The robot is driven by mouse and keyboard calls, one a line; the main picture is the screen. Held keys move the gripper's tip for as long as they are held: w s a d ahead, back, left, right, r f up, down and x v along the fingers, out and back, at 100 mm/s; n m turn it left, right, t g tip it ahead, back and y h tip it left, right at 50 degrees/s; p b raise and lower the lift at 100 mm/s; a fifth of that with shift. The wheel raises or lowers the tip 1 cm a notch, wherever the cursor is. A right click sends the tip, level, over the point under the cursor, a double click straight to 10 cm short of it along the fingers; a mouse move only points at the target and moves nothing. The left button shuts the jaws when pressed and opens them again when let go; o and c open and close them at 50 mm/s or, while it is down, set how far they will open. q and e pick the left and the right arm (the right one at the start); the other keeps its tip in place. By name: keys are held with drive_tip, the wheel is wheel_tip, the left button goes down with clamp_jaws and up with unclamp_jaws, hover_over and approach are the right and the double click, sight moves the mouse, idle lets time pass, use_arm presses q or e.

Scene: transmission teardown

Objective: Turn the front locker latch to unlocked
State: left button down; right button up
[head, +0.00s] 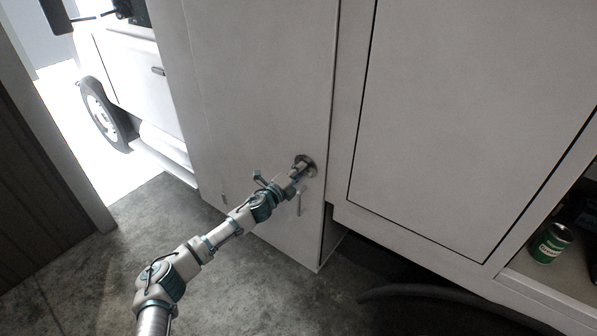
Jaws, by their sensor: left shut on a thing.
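The front locker latch (308,164) is a small round dark metal fitting on the pale locker door (250,95), near the door's right edge. My left arm comes up from the bottom of the head view, and my left gripper (296,180) is at the latch, shut on its handle. The gripper covers most of the handle, so I cannot tell its exact angle. My right gripper is not in view.
A pale panel (455,110) is right of the door. An open compartment at far right holds a green can (551,243). A dark hose (430,292) lies low at right. A white vehicle (130,75) stands outside at left. Concrete floor (80,270) is clear at lower left.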

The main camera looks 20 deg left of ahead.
use_arm(q)
drive_tip(key=shift+d+f, duration=0.1)
drive_tip(key=shift+f, duration=0.05)
drive_tip(key=c, duration=1)
unclamp_jaws()
drive_tip(key=v, duration=1.1)
drive_tip(key=shift+s, duration=0.35)
